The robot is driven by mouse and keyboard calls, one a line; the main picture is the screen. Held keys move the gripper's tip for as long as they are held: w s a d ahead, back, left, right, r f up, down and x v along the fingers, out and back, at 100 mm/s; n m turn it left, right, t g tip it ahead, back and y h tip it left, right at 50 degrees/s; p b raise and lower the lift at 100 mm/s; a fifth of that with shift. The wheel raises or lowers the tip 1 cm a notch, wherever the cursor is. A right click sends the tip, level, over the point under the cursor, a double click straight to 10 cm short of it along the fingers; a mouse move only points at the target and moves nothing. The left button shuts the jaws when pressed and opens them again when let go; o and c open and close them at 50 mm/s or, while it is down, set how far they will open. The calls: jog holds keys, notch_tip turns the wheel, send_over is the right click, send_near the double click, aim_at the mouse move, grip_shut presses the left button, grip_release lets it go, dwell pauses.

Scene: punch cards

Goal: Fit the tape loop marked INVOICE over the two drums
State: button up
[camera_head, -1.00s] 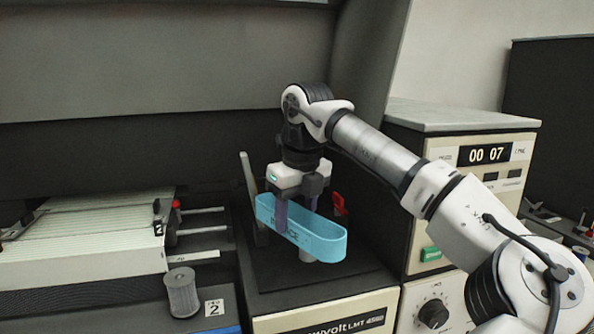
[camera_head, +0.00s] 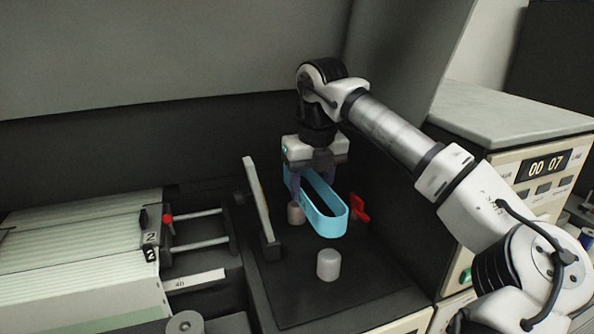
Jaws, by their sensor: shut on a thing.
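The light blue tape loop (camera_head: 330,226) is a long, narrow oval band, held level above the black deck. Its marking cannot be read now. My gripper (camera_head: 313,192) is shut on the loop's far part, one purple finger at each side. Two pale grey drums stand upright on the deck. The near drum (camera_head: 328,264) stands clear of the loop, in front of its near end. The far drum (camera_head: 296,214) shows below the loop's left side, under my gripper. The loop is around neither drum.
An upright grey plate (camera_head: 262,208) stands left of the drums. A red lever (camera_head: 359,208) is close to the loop's right side. A ribbed card tray (camera_head: 75,245) lies at left, and a cabinet with a counter (camera_head: 546,165) stands at right. The front deck is clear.

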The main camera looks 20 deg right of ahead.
jog(key=shift+s+f+b, duration=0.1)
jog(key=shift+f+b, duration=1.6)
jog(key=shift+f, duration=0.7)
jog(key=shift+f+b, duration=2.3)
jog(key=shift+f, duration=0.7)
dwell(0.8)
jog(key=o, duration=1)
jog(key=r, duration=0.4)
jog(key=s+r, duration=0.1)
jog(key=r, duration=0.4)
jog(key=s+r, duration=0.1)
jog(key=r, duration=0.3)
jog(key=shift+r+b, duration=0.35)
jog(key=shift+b, duration=0.05)
